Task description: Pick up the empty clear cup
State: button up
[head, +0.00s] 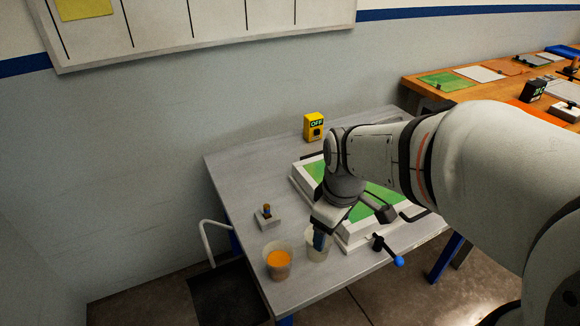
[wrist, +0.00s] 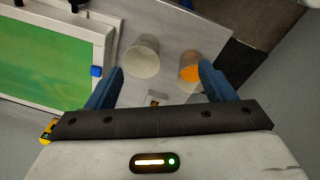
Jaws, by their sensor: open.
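The empty clear cup (head: 314,250) stands upright on the grey table (head: 240,178), partly hidden behind a blue fingertip in the head view. In the wrist view the clear cup (wrist: 142,58) lies beyond the fingertips, nearer the left one. A second clear cup holding orange liquid (head: 278,264) stands to its left; in the wrist view this orange cup (wrist: 190,70) is beside the right fingertip. My gripper (head: 353,226) is open and empty above the table. Its spread blue fingers (wrist: 162,68) show in the wrist view. I cannot tell whether a finger touches either cup.
A white-framed tray with a green surface (head: 308,186) lies right of the cups, under my arm. A blue-knobbed handle (head: 397,261) sticks out at its front. A small block with a knob (head: 267,216) and a yellow "OFF" box (head: 314,127) stand farther back.

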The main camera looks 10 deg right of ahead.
jog(key=shift+o, duration=1.4)
jog(key=w+f+n+g+b, duration=0.1)
jog(key=w+f+n+b, duration=0.2)
jog(key=w+f+n, duration=0.5)
notch_tip(320, 180, down, 3)
jog(key=n, duration=0.4)
jog(key=shift+a+n+g, duration=0.3)
jog(key=shift+n, duration=0.1)
jog(key=shift+w+f, duration=0.1)
jog(key=shift+f, duration=0.15)
jog(key=f, duration=0.7)
jog(key=shift+s+d+f+b, duration=0.1)
jog(key=shift+s+d+b, duration=0.1)
jog(key=shift+d+b, duration=0.15)
jog(key=c, duration=1.1)
